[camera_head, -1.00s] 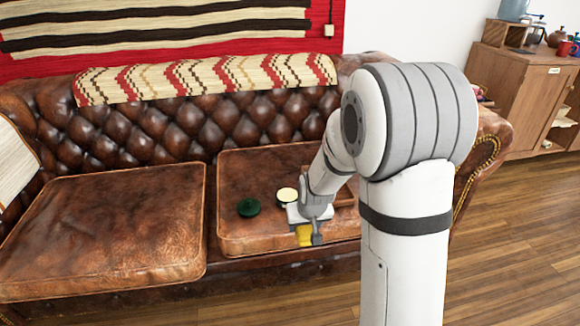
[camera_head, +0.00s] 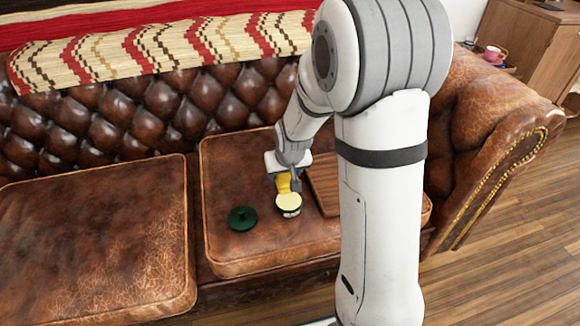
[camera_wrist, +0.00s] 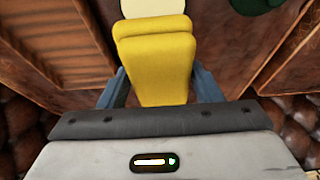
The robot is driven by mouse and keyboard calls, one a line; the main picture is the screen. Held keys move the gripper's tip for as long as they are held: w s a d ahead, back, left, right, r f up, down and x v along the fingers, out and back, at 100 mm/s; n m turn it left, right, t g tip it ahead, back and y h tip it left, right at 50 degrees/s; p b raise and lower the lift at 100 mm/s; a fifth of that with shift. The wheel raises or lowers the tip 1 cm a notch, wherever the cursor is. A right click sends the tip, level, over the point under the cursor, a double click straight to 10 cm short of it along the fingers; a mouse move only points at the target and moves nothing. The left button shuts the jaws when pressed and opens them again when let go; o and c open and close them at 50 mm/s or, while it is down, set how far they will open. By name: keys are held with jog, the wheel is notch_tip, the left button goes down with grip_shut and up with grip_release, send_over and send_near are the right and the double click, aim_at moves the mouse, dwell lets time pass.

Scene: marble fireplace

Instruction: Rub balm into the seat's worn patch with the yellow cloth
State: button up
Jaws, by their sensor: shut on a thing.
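My gripper (camera_head: 284,180) is shut on the yellow cloth (camera_head: 283,184), a folded pad that fills the wrist view (camera_wrist: 158,60) between the two fingers. The cloth is at the back edge of an open tin of pale balm (camera_head: 289,202) on the right seat cushion (camera_head: 250,255). The pale balm also shows just beyond the cloth in the wrist view (camera_wrist: 155,8). I cannot tell whether cloth and balm touch. A dark green lid (camera_head: 242,218) lies left of the tin. The cushion's leather looks scuffed; I cannot make out one distinct worn patch.
A wooden board or tray (camera_head: 324,184) lies right of the tin, partly behind my arm. The left seat cushion (camera_head: 95,235) is bare. A striped woven throw (camera_head: 165,48) covers the tufted backrest. A wooden cabinet (camera_head: 525,45) stands at the far right.

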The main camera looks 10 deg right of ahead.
aim_at(289, 200)
jog(key=shift+s+d+r+b, duration=0.1)
jog(key=shift+s+r+b, duration=0.1)
jog(key=shift+s+b, duration=0.4)
jog(key=shift+s+d+r+b, duration=0.1)
jog(key=shift+s+r+b, duration=0.1)
jog(key=shift+s+b, duration=0.4)
jog(key=shift+s+f+b, duration=0.15)
jog(key=shift+f+b, duration=1.95)
jog(key=shift+f, duration=0.75)
jog(key=shift+f+b, duration=0.35)
jog(key=shift+f, duration=0.2)
jog(key=shift+r+p, duration=2.8)
jog(key=shift+r, duration=0.8)
jog(key=shift+f, duration=0.1)
